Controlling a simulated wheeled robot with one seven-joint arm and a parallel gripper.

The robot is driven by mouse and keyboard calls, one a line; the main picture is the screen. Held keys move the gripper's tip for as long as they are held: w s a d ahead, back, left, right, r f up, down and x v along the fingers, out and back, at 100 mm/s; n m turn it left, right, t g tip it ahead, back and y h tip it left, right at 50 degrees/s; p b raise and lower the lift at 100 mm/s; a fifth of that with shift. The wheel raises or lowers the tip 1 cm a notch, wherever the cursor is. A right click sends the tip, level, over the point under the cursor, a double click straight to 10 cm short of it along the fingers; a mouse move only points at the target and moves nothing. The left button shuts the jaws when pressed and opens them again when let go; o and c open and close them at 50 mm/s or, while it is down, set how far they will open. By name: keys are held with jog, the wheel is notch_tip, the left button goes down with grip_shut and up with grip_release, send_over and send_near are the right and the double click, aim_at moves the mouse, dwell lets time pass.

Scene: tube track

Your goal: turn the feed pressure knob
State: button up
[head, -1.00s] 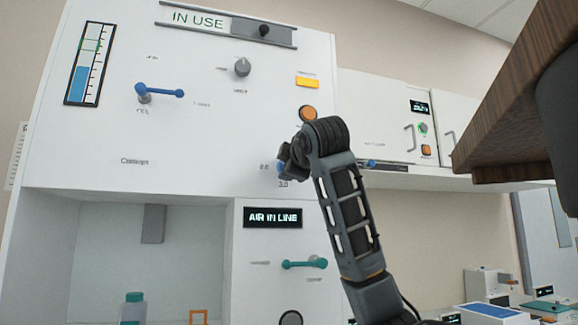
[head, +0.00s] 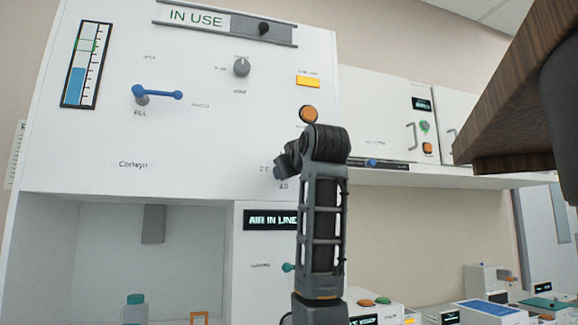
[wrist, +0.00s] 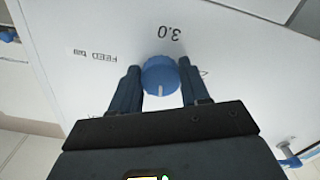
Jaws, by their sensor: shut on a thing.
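The feed pressure knob is a round blue dial (wrist: 159,77) on the white panel, with a pale pointer line towards the bottom of the wrist view. An upside-down "3.0" and "FEED bar" are printed beside it. My gripper (wrist: 158,70) is shut on the knob, one finger on each side. In the head view my gripper (head: 283,163) is at the panel's lower right, below the orange button, and hides most of the knob.
A blue lever (head: 158,94), a grey knob (head: 241,67) and an orange button (head: 308,114) stick out of the panel nearby. My forearm partly covers the "AIR IN LINE" display (head: 268,220). A brown wooden edge (head: 505,120) juts in at the right.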

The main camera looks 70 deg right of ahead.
jog(key=shift+f+m, duration=0.15)
jog(key=shift+m, duration=0.75)
jog(key=shift+p, duration=0.3)
jog(key=o, duration=1.1)
jog(key=shift+c, duration=0.2)
jog(key=b+v, duration=0.1)
jog(key=v, duration=0.6)
jog(key=shift+s+a, duration=0.25)
jog(key=shift+a, duration=0.05)
